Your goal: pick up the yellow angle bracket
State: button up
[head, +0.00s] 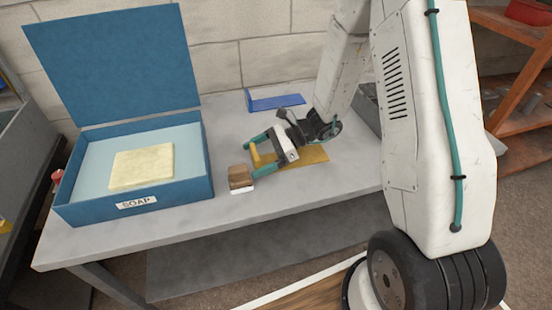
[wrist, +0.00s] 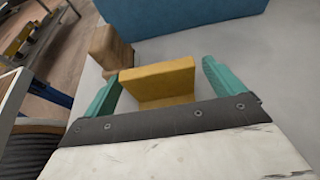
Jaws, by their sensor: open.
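The yellow angle bracket (head: 310,156) rests on the grey bench, with one flange flat and the other standing up. My gripper (head: 255,156) is low over it, and its two teal fingers are spread on either side of the upright flange. In the wrist view the yellow bracket (wrist: 160,84) lies between the open fingers of my gripper (wrist: 160,72), with a gap showing on both sides. Part of the bracket is hidden behind my gripper in the head view and behind the dark palm bar in the wrist view.
A wooden block (head: 240,177) stands close to the near finger; it also shows in the wrist view (wrist: 109,48). An open blue box (head: 190,185) labelled SOAP, holding a pale yellow slab (head: 142,167), is at left. A blue bracket (head: 276,102) lies at the back.

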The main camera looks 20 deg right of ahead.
jog(key=c, duration=1.3)
jog(key=shift+r, duration=0.1)
